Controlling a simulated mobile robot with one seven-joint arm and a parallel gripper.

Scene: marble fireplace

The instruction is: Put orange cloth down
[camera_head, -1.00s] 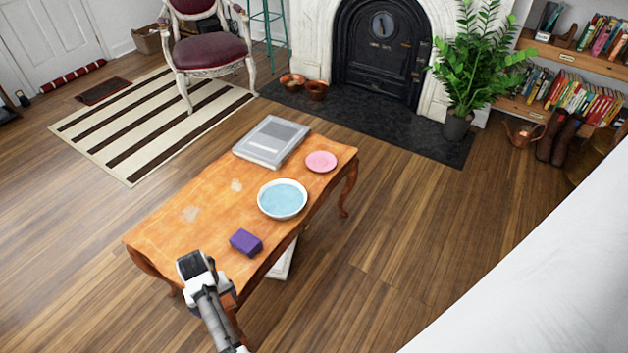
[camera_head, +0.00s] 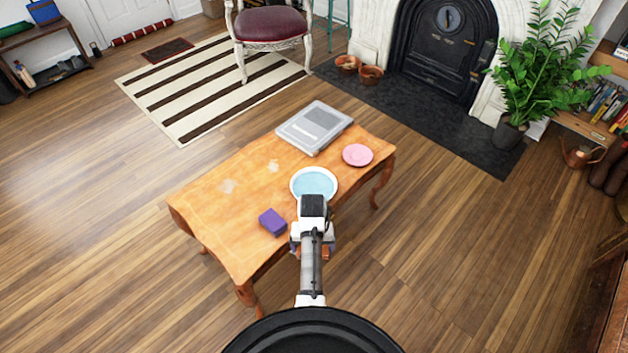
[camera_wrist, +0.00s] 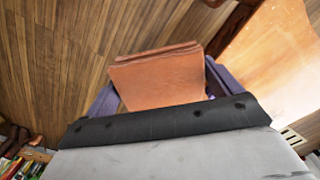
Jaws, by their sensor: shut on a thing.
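My gripper (camera_wrist: 163,88) is shut on a folded orange cloth (camera_wrist: 157,78), which shows between its purple fingers in the wrist view. In the head view my gripper (camera_head: 313,240) is at the near long edge of the wooden table (camera_head: 215,215), just in front of the bowl. Only a small bit of the orange cloth (camera_head: 324,254) shows there beside my gripper; the rest is hidden. In the wrist view the table top (camera_wrist: 285,60) is at the upper right, and the cloth appears over the floor beside it.
On the table are a white bowl with a blue inside (camera_head: 314,183), a purple block (camera_head: 272,222), a pink plate (camera_head: 357,155) and a grey book (camera_head: 314,127). The table's left part is bare. A potted plant (camera_head: 535,85) stands beside the fireplace.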

